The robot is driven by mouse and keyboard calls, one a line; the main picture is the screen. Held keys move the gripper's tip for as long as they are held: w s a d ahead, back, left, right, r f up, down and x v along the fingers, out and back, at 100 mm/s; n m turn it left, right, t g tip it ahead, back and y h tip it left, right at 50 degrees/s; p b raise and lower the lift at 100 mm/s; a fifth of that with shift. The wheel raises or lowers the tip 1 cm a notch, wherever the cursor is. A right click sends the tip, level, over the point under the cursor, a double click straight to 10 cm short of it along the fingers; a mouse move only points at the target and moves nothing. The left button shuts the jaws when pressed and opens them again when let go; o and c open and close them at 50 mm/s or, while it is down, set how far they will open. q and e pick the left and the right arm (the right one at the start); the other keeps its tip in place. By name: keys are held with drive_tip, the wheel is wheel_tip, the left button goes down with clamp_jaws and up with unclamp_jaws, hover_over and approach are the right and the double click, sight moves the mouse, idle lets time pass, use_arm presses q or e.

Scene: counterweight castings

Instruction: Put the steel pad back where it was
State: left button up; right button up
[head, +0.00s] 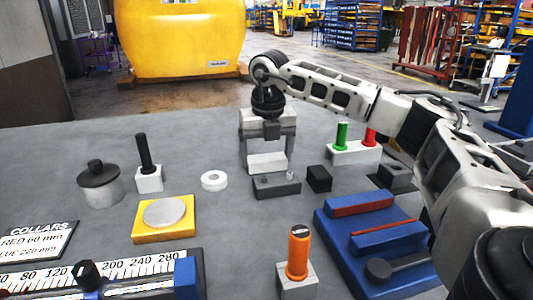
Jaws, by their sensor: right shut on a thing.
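My right gripper (267,166) hangs fingers-down over the back middle of the table. It is shut on a pale rectangular block (267,161), which looks like the steel pad. The pad is level between the two fingers. Right below and slightly in front of it is a dark grey block (277,188) with small round features on its top. I cannot tell whether the pad touches that block or hangs just above it. My left gripper is not in view.
A white ring (214,181) lies to the left, and a black cube (319,179) stands close on the right. A yellow block (152,234) carries a silver disc (165,212). An orange handle (298,255) stands in front.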

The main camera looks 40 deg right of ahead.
sight(268, 161)
drive_tip(key=shift+f, duration=0.1)
drive_tip(key=o, duration=1.3)
drive_tip(key=r, duration=0.4)
drive_tip(key=s+r+p, duration=0.1)
drive_tip(key=r, duration=0.7)
drive_tip(key=shift+s+a+r, duration=0.15)
drive_tip(key=shift+a, duration=0.25)
